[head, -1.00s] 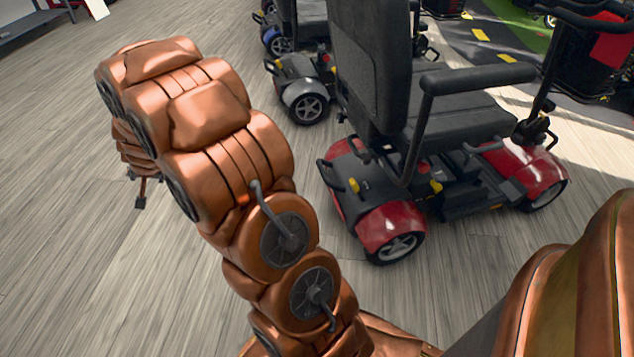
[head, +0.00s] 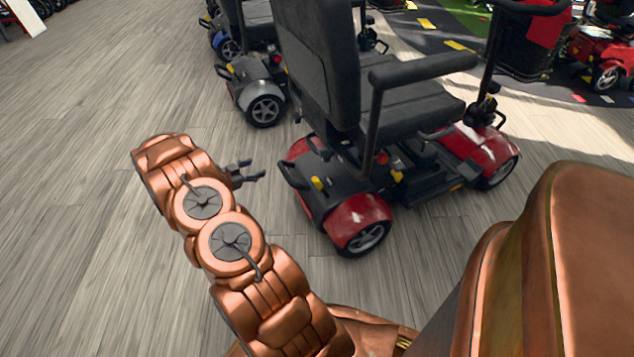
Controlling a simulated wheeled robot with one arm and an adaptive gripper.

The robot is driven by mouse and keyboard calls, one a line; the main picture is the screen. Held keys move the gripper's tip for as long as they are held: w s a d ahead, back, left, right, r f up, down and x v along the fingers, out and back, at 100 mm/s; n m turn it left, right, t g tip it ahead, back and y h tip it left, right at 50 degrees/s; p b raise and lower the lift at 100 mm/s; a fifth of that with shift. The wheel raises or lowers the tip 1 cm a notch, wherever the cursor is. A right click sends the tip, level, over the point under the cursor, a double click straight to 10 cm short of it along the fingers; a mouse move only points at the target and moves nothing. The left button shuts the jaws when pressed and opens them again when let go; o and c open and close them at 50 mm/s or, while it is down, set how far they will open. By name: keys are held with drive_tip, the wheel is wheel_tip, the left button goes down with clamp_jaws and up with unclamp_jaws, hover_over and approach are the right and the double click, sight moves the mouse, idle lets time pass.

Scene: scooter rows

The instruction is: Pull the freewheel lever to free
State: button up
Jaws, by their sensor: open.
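The red mobility scooter (head: 358,219) stands right of my arm, its rear toward me and its black seat (head: 318,60) above. A small yellow part (head: 317,183) shows on its dark rear cover, and another yellow part (head: 397,176) shows under the seat. I cannot tell which is the freewheel lever or how it is set. A black curved bar (head: 291,176) sticks out at the scooter's rear left. My gripper (head: 254,170) is open and empty, pointing right toward the scooter, a short gap left of that bar.
A grey scooter (head: 262,88) stands behind the red one, with more scooters beyond. Another red scooter (head: 604,58) is at the upper right. The wooden floor (head: 75,200) on the left is clear.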

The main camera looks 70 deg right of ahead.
sight(317, 183)
drive_tip(key=s+f+m+g, duration=0.35)
drive_tip(key=s+g, duration=0.45)
drive_tip(key=s, duration=0.9)
drive_tip(key=shift+y, duration=0.3)
drive_tip(key=shift+r+b+x, duration=0.15)
drive_tip(key=shift+b+x, duration=0.35)
drive_tip(key=shift+x, duration=1.15)
drive_tip(key=shift+r+b+x, duration=0.15)
drive_tip(key=shift+b+x, duration=0.35)
drive_tip(key=shift+x, duration=1.15)
drive_tip(key=shift+a, duration=0.1)
clamp_jaws()
